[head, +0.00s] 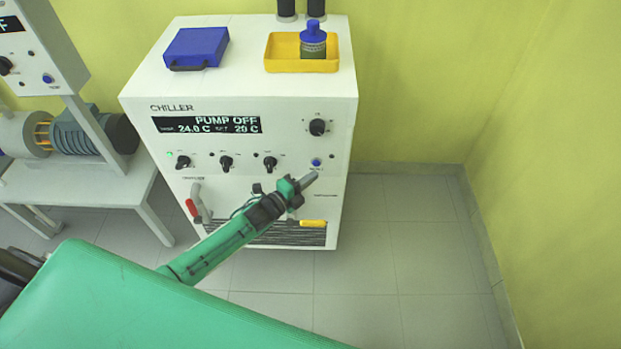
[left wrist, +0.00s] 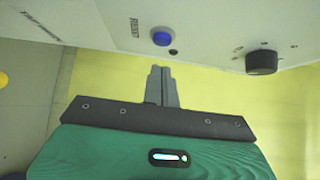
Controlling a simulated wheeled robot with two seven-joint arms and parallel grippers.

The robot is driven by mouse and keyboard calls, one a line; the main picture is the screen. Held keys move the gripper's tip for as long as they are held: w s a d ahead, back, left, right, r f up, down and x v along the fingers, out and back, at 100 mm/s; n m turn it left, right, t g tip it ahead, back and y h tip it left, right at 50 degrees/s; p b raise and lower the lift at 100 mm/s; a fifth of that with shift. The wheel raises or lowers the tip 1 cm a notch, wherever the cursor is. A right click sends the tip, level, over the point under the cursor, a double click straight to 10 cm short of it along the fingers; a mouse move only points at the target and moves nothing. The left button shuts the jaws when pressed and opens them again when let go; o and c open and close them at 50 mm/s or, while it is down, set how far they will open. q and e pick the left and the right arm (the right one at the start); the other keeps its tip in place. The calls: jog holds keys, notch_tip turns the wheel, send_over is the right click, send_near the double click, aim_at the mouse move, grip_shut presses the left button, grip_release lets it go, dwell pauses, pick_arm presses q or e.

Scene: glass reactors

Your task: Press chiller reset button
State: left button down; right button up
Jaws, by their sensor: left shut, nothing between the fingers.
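The white chiller (head: 335,190) stands ahead, and its display (head: 207,125) reads "PUMP OFF", 24.0 C and 20 C. A small round blue button (head: 316,162) sits at the right of its front panel, below a black knob (head: 317,127). In the left wrist view the blue button (left wrist: 162,37) is beside a label that looks like "RESET". My left gripper (head: 314,176) is shut and empty, its tip just below the button in the head view. In the wrist view the closed fingers (left wrist: 160,72) point toward the button, with a visible gap in the picture. My right gripper is not in view.
Several black knobs (head: 227,163) line the panel left of the button. A red-handled valve (head: 192,207) and a yellow handle (head: 313,223) sit lower. A blue case (head: 196,46) and a yellow tray (head: 283,65) holding a bottle (head: 313,45) are on top. Floor on the right is clear.

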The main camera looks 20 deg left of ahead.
pick_arm(q)
jog(key=v, duration=1)
jog(key=shift+f, duration=0.2)
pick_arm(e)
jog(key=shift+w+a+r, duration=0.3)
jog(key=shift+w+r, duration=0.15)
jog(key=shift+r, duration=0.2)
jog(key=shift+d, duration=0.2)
